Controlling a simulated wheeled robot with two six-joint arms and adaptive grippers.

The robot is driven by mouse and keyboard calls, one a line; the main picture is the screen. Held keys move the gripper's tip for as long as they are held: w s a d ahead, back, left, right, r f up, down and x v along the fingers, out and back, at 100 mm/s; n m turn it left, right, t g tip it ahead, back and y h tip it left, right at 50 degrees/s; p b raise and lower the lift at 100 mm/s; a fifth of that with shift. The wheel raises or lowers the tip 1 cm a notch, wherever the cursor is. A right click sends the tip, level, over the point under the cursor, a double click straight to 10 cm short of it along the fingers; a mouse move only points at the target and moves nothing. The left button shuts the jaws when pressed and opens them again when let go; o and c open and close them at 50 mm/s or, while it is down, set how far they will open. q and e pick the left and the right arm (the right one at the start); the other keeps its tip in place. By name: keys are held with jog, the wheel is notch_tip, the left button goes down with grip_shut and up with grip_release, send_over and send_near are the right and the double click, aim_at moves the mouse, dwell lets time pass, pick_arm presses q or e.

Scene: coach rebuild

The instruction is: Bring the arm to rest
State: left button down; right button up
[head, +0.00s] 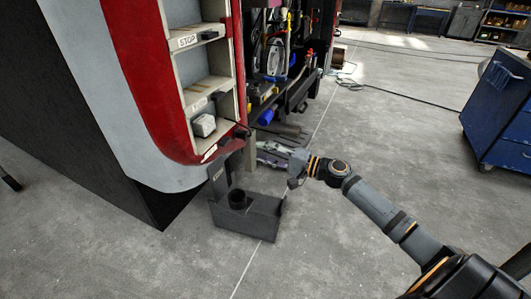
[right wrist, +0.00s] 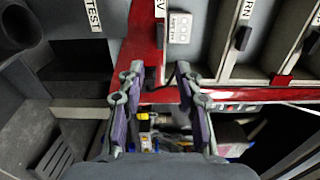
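My right arm reaches in from the lower right of the head view. Its gripper (head: 272,155) is beside the open red and white coach body (head: 150,75), just behind a dark grey caddy (head: 262,222). In the right wrist view the two fingers of the right gripper (right wrist: 160,72) stand apart with nothing held between them. A red strip (right wrist: 150,35) of the coach lies beyond the fingertips; I cannot tell whether they touch it. My left gripper does not show.
The caddy has a round cup (head: 237,199) and an upright back panel. Labelled shelf compartments (head: 208,92) line the coach, one holding a small light block (head: 203,125). A blue cabinet (head: 497,115) stands at right. Cables (head: 385,93) lie on the floor; the middle floor is clear.

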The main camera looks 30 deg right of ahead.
dwell(0.4)
